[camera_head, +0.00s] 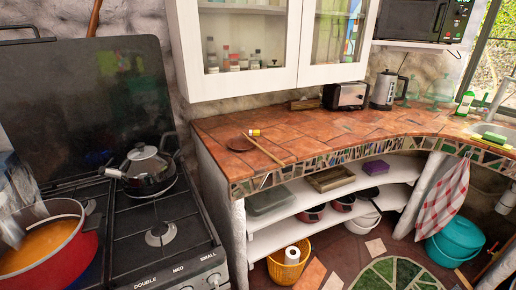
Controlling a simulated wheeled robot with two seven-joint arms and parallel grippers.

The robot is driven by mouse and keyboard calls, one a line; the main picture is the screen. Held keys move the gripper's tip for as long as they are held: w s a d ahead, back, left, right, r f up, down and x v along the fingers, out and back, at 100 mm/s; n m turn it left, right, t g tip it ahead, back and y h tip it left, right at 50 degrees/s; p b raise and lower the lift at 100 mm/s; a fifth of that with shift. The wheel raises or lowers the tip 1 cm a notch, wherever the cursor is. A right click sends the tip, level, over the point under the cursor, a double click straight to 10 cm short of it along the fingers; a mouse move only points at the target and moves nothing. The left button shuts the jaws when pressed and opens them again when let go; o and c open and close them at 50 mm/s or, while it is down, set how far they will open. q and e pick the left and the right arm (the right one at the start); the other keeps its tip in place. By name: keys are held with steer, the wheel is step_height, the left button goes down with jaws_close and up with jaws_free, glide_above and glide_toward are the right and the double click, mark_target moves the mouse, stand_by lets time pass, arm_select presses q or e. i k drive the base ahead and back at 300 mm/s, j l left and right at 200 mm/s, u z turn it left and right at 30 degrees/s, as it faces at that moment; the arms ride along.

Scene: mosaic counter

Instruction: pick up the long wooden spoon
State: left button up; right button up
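The long wooden spoon (264,150) appears as a thin, light wooden stick lying on the tiled counter, slanting from near a small brown dish toward the front edge. Its far end is close to the dish, and I cannot make out its bowl clearly. A grey, blurred shape at the left edge, over the red pot, looks like my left gripper (25,222). It is far to the left of the spoon, and its fingers are too unclear to judge. My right gripper is not in view.
The brown dish (240,143) and a small yellow-and-white item (254,132) lie beside the spoon. The stove holds a red pot (70,262) and a kettle (147,168). White cabinets (245,82) hang above the counter. The counter's middle is clear.

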mark_target(273, 157)
steer(key=i+l+u, duration=0.1)
steer(key=u, duration=0.3)
steer(key=l+u, duration=0.15)
steer(key=u, duration=0.3)
steer(key=i+l+u, duration=0.2)
steer(key=l, duration=0.45)
steer(key=i+l+u, duration=0.2)
steer(key=l, duration=0.5)
steer(key=l+u, duration=0.2)
steer(key=l, duration=0.5)
steer(key=i+l+u, duration=0.2)
steer(key=l, duration=0.55)
steer(key=k+j, duration=0.05)
